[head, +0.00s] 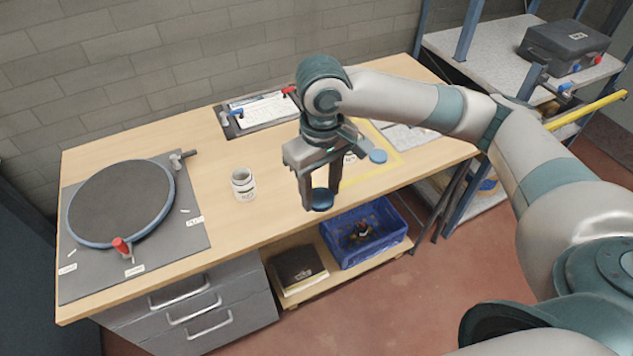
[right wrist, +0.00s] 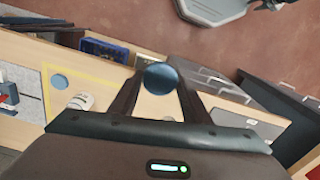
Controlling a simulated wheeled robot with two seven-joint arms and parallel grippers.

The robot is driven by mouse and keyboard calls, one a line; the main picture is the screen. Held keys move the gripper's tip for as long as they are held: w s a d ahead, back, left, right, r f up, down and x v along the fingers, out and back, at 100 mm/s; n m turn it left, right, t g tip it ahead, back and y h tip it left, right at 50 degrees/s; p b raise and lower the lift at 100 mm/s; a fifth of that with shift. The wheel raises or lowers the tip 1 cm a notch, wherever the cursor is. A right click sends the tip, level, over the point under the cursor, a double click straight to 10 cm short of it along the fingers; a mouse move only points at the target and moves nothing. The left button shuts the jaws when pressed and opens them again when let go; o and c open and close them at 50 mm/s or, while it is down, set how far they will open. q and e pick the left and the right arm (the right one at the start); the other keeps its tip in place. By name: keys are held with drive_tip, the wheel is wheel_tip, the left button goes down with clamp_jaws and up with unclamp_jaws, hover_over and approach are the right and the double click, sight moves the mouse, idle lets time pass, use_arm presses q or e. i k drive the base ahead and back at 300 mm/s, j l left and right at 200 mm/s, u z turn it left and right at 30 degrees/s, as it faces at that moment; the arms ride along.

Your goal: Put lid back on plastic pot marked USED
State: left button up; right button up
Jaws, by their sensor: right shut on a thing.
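My right gripper (head: 317,203) is shut on a blue round lid (head: 322,198) and holds it above the front part of the bench. The held lid also shows between the fingers in the right wrist view (right wrist: 160,78). An open white plastic pot (head: 243,185) stands upright on the bench, left of the gripper; its marking is too small to read. A second white pot (right wrist: 80,101) stands by the yellow-bordered area and is mostly hidden behind my gripper in the head view. Another blue lid (head: 378,156) lies inside that area. My left gripper is out of view.
A grey board with a dark round plate (head: 122,203) and red-handled clamp takes up the bench's left end. A blue crate (head: 362,233) and a dark box (head: 298,268) sit on the shelf below. Bench around the open pot is clear.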

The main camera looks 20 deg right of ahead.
sight(243, 184)
drive_tip(key=i+j+z, duration=0.1)
drive_tip(key=j+z, duration=0.25)
drive_tip(key=j, duration=0.15)
drive_tip(key=j+z, duration=0.35)
drive_tip(key=j, duration=0.15)
drive_tip(key=j+z, duration=0.35)
drive_tip(key=j, duration=0.15)
